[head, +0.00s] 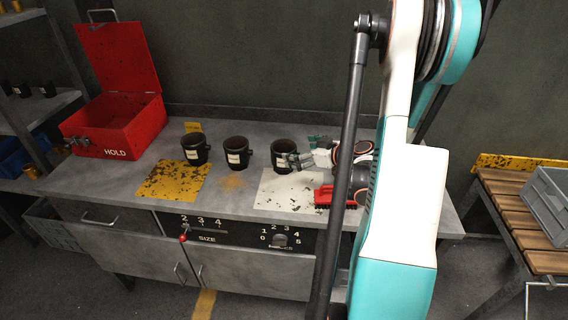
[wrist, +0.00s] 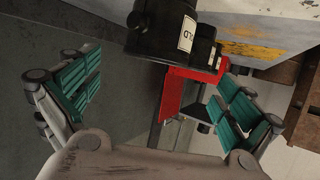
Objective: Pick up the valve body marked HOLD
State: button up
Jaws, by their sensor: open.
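Three black cup-like valve bodies with white labels stand upright in a row on the grey bench: left (head: 195,149), middle (head: 237,152) and right (head: 282,150). Their labels are too small to read in the head view. In the wrist view a black valve body (wrist: 150,32) shows at the top, with a label ending in "LD"; the rest of the word is turned away. My gripper (head: 300,158) is beside the right valve body. Its green-padded fingers are spread wide in the wrist view (wrist: 160,85), with nothing held between them.
An open red box (head: 115,128) marked HOLD stands at the bench's left. A worn yellow patch (head: 172,181) and a white patch (head: 285,192) mark the bench. A red object (head: 322,197) lies below my gripper. A slatted table (head: 515,205) with a grey crate stands right.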

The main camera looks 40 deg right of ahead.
aim_at(275, 145)
jog(key=shift+d+r+b+x, duration=0.15)
jog(key=shift+b+x, duration=0.35)
jog(key=shift+x, duration=1.5)
jog(key=shift+d+r+b+x, duration=0.15)
jog(key=shift+b+x, duration=0.3)
jog(key=shift+x, duration=1.5)
jog(key=shift+w+a+r, duration=0.1)
jog(key=c, duration=1.9)
jog(key=shift+c, duration=1.3)
jog(key=shift+r, duration=0.15)
